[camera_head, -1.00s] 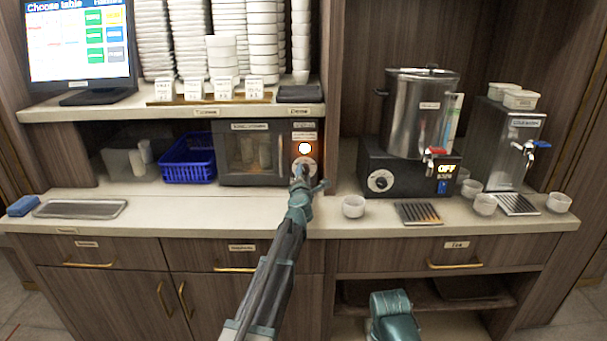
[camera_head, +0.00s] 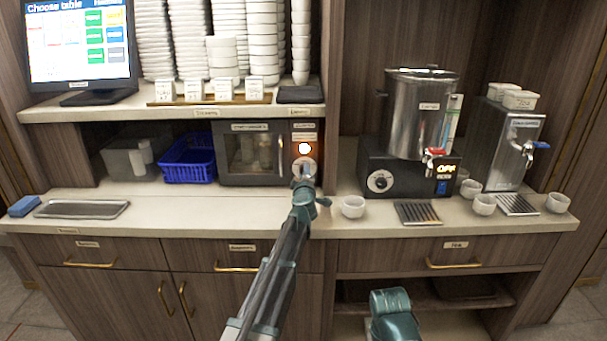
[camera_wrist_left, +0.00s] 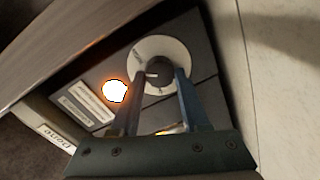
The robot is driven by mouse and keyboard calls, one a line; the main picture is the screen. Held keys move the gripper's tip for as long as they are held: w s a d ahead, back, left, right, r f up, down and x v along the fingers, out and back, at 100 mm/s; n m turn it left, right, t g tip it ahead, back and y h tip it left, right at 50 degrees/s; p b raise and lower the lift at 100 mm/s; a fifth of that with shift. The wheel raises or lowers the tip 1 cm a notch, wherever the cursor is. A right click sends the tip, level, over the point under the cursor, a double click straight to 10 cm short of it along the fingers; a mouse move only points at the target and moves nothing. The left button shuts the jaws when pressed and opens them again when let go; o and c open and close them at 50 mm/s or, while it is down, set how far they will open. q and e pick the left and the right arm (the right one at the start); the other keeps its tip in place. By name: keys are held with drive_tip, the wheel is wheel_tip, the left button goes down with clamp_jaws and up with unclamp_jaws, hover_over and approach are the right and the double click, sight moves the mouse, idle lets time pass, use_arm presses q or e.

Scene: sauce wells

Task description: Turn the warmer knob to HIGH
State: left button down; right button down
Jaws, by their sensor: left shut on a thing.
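The warmer (camera_head: 250,152) is a dark box with a glass door, under the shelf. Its control panel on the right has a lit round lamp (camera_head: 305,149) above the knob. In the left wrist view the dark knob (camera_wrist_left: 158,73) sits on a pale round dial (camera_wrist_left: 138,62), and the lamp (camera_wrist_left: 115,91) glows beside it. The dial's lettering is too small to read. My left gripper (camera_head: 303,178) is at the knob, its two fingers (camera_wrist_left: 160,84) shut on it from either side. My right gripper is not clearly visible; a teal part of my own body shows at the bottom.
A blue basket (camera_head: 188,160) stands left of the warmer. A steel urn (camera_head: 418,115) on a black base with its own dial (camera_head: 380,181) stands to the right. A white cup (camera_head: 353,206) is on the counter near my left arm.

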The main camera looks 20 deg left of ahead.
use_arm(q)
drive_tip(key=m, duration=0.4)
drive_tip(key=shift+m+y, duration=0.3)
drive_tip(key=shift+d, duration=0.1)
idle(0.5)
drive_tip(key=shift+c, duration=1.9)
unclamp_jaws()
drive_tip(key=shift+s, duration=0.1)
drive_tip(key=v, duration=1.3)
drive_tip(key=shift+s+d+r+p, duration=0.1)
drive_tip(key=shift+s+r+p, duration=0.05)
drive_tip(key=shift+s+p, duration=0.2)
